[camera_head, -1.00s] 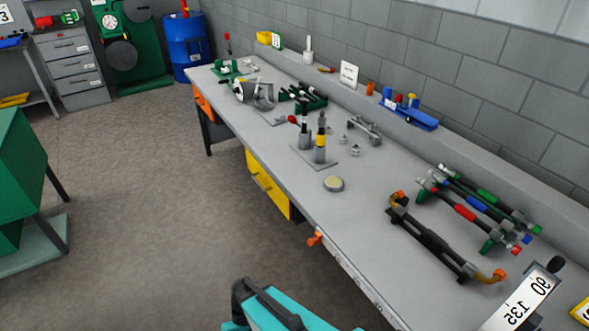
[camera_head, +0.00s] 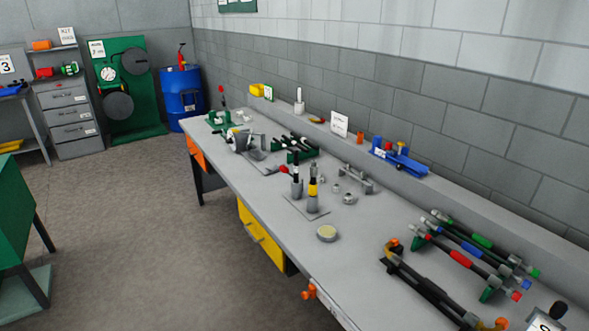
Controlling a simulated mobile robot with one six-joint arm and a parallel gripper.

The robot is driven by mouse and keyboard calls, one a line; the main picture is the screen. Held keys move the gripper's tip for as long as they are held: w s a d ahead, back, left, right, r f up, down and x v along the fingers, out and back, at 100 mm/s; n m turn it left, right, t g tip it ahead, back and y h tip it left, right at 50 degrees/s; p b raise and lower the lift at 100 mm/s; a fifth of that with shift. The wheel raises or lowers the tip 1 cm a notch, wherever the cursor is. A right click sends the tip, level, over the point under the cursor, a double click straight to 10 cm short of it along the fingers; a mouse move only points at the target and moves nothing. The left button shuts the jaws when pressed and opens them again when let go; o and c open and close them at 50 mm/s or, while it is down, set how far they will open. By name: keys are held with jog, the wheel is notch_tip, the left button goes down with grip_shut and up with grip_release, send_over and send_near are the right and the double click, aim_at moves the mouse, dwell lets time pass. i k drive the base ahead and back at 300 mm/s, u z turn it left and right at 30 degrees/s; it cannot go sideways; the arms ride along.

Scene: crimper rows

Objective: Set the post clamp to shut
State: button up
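Two upright posts stand on a small grey plate (camera_head: 317,214) in the middle of the long bench. One post (camera_head: 313,189) has a yellow band and a dark upper part; the other (camera_head: 296,181) is grey and dark. A small red knob (camera_head: 283,168) shows beside them, perhaps a clamp lever. An orange clamp-like fitting (camera_head: 309,292) sits at the bench's front edge. I cannot tell surely which is the post clamp, or whether it is open or shut. My gripper is not in view.
The long grey bench (camera_head: 272,218) runs along a block wall. Coloured-handled tools (camera_head: 468,262) lie on it at the right, and a round tin (camera_head: 327,233) nearer the posts. A blue barrel (camera_head: 184,100) stands at its far end. Open floor (camera_head: 130,235) lies left of the bench.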

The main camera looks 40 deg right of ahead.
aim_at(285, 169)
jog(key=z, duration=0.1)
jog(key=k, duration=0.65)
jog(key=u, duration=0.4)
jog(key=i, duration=1.45)
jog(key=u, duration=0.45)
jog(key=i, duration=0.9)
jog(key=u, duration=0.1)
